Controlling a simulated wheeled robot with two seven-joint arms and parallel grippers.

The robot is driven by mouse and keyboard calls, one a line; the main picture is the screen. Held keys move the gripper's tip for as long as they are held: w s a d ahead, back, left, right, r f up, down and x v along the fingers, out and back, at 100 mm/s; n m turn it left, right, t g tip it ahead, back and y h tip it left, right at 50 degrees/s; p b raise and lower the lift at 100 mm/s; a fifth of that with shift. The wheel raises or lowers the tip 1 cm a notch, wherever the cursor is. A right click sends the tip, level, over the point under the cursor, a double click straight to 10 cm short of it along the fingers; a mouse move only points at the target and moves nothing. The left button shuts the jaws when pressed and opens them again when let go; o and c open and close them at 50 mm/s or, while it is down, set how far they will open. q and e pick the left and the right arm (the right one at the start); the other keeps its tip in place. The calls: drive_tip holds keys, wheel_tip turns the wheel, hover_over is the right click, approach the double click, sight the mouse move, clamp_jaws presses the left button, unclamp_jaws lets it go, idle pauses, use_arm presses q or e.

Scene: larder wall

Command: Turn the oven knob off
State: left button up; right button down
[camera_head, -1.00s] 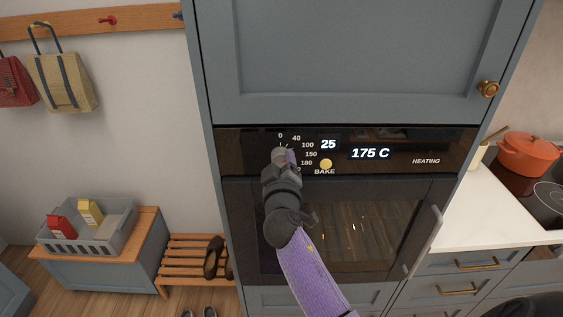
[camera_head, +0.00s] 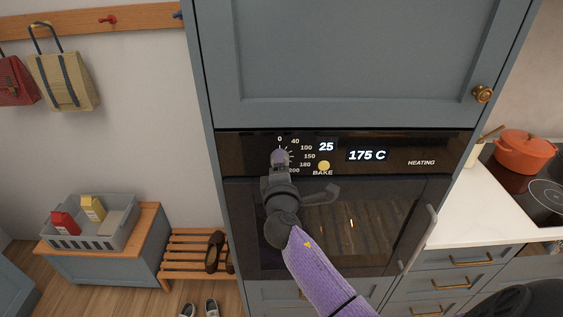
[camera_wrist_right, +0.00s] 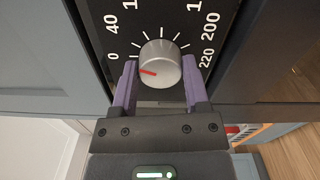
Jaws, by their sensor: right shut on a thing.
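The oven (camera_head: 340,215) is built into a blue-grey cabinet. Its black panel reads 25, 175 C and HEATING, with a lit yellow spot above BAKE. My right gripper (camera_head: 280,158) is at the panel's left and hides most of the knob in the head view. In the right wrist view, the round silver knob (camera_wrist_right: 162,62) sits between the purple fingers of my right gripper (camera_wrist_right: 160,80), which are shut on it. My left gripper is not in view.
A cabinet door with a brass knob (camera_head: 483,94) is above the oven. The oven door handle (camera_head: 418,240) sticks out at right. A counter (camera_head: 490,212) with an orange pot (camera_head: 525,152) is at right. A grey crate (camera_head: 88,235) stands on a bench at left.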

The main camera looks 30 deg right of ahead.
drive_tip(key=shift+n+p, duration=0.65)
drive_tip(key=shift+n, duration=1.35)
drive_tip(key=shift+c, duration=0.4)
unclamp_jaws()
drive_tip(key=shift+a, duration=0.1)
drive_tip(key=v, duration=1)
drive_tip(key=shift+w, duration=0.1)
